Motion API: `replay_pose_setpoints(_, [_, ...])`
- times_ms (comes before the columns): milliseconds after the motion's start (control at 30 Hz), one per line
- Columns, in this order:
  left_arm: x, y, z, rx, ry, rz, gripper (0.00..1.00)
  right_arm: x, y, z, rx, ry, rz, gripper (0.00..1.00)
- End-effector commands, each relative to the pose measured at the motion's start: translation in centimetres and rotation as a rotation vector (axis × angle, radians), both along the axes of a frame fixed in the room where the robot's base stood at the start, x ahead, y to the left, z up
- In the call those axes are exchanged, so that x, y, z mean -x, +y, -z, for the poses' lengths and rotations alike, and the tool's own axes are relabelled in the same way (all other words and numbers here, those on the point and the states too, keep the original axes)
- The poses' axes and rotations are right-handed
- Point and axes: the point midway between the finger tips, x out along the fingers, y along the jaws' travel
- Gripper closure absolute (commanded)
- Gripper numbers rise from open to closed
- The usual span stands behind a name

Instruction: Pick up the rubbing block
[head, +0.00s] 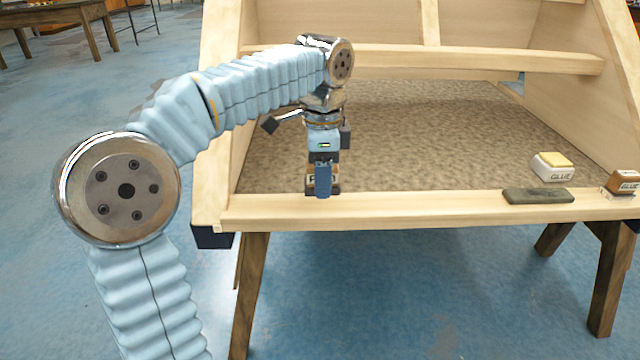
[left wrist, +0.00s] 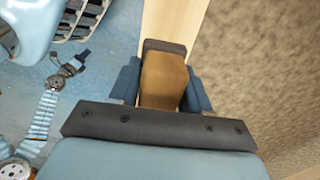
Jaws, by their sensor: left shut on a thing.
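The rubbing block (left wrist: 164,80), a brown block with a dark grey end, sits between the two blue fingers of my left gripper (left wrist: 160,88) in the left wrist view. The fingers touch it on both sides. In the head view my left gripper (head: 322,178) points down at the front rail of the wooden frame, shut on the block. The fingers hide most of the block there. I cannot tell whether the block still touches the rail. My right gripper is not in view.
The frame's front rail (head: 420,210) runs across, with a brown textured panel (head: 400,130) behind it. At the right are a dark flat block (head: 538,195), a cream-topped glue block (head: 553,167) and a brown-topped glue block (head: 622,183). The rail's middle is clear.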

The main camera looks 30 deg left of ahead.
Motion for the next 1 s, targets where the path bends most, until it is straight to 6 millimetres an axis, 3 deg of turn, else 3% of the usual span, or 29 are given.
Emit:
replay_pose_setpoints(200, [2.4,-4.0,-5.8,0.001,-0.006,0.007,0.86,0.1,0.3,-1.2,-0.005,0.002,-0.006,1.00])
replay_pose_setpoints(500, [6.1,-9.7,-8.2,0.000,-0.002,0.004,0.86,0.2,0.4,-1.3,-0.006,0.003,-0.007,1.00])
replay_pose_setpoints(700, [6.9,-11.1,-8.9,0.001,-0.001,0.001,0.86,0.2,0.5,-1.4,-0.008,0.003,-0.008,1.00])
replay_pose_setpoints(967, [7.0,-11.2,-8.9,0.000,-0.001,0.001,0.86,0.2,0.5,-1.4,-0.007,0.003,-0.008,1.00])
replay_pose_setpoints(1000, [7.0,-11.2,-8.9,0.000,-0.001,0.001,0.56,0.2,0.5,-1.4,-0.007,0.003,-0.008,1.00])
